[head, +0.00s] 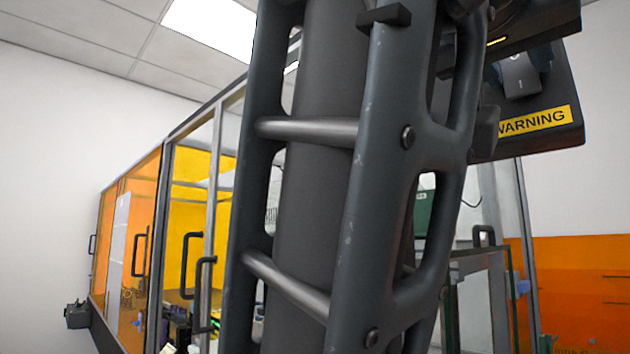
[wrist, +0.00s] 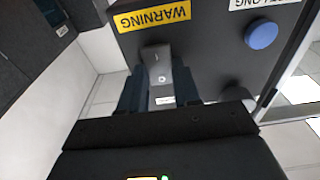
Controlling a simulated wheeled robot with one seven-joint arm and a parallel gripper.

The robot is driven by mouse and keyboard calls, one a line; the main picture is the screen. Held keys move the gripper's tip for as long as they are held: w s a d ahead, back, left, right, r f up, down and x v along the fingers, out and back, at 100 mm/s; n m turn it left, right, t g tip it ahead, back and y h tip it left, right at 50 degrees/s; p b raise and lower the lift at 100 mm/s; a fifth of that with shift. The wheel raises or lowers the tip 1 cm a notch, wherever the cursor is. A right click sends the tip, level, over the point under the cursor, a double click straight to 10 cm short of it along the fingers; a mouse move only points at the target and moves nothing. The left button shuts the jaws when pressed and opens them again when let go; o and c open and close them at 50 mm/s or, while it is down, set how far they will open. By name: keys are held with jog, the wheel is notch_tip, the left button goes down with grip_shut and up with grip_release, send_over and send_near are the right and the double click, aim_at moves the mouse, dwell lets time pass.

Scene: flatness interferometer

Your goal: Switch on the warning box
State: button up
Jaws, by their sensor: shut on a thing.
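The warning box (wrist: 215,50) is a dark panel with a yellow WARNING label (wrist: 152,15), upside down in the wrist view. It also shows at the upper right of the head view (head: 565,85), partly covered by my arm. A grey rocker switch (wrist: 158,62) with a small round mark stands out below the label in the wrist view; it also shows in the head view (head: 520,76). My gripper (wrist: 160,90) has its two dark fingers on either side of this switch, shut on it. The fingertips' exact contact is hard to see.
A blue round button (wrist: 261,34) and a white label, partly cut off, sit beside the switch on the box. A glass enclosure with orange and yellow panels (head: 130,240) and dark handles stands at left in the head view. My arm hides the middle.

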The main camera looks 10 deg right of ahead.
jog(key=shift+f+t+h+b, duration=0.4)
jog(key=shift+h+b, duration=0.1)
jog(key=shift+b, duration=0.25)
jog(key=shift+r, duration=0.2)
jog(key=o, duration=1.1)
jog(key=shift+c, duration=0.2)
jog(key=shift+a, duration=0.1)
jog(key=b+v, duration=0.2)
jog(key=v, duration=0.5)
jog(key=shift+s+a+f, duration=0.25)
